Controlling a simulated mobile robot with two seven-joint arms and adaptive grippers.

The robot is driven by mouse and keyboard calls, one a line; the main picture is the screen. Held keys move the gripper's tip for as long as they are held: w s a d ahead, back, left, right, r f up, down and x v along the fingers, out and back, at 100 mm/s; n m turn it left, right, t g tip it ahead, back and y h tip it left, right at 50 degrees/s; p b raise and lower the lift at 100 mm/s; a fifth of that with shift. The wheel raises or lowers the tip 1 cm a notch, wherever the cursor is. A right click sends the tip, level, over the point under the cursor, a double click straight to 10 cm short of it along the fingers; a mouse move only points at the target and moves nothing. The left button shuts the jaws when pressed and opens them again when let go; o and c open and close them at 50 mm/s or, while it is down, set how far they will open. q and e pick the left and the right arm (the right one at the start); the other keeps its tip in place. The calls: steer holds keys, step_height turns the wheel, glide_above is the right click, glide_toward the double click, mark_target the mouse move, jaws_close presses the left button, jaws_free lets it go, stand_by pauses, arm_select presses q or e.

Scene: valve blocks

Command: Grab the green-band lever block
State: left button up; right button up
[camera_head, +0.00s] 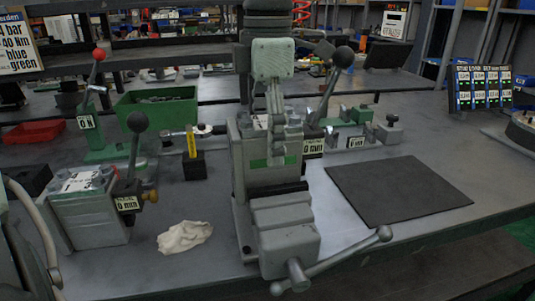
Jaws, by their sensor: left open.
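The green-band lever block (262,178) stands upright in the middle, its green band across the near face. Its lever with a black knob (342,56) leans up to the right, above a white tag. The block sits at the rear of a grey vise (286,238) whose bar handle points right. My left gripper (274,122) points down from above, over the top of the block, with pale green-grey links and a dark ribbed wrist. It is open; its fingers overlap the block's top in this view, and I cannot tell whether they touch it. My right gripper is not in view.
Another lever block (90,215) with a black-knobbed lever stands at left. A crumpled white cloth (185,236) lies beside it. A black stand with a yellow piece (192,158) and a green bin (157,108) are behind. A flat black mat (398,190) covers the right.

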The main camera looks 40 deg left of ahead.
arm_select(q)
steer(key=shift+f, duration=1.9)
jaws_close()
steer(key=shift+w+r, duration=0.15)
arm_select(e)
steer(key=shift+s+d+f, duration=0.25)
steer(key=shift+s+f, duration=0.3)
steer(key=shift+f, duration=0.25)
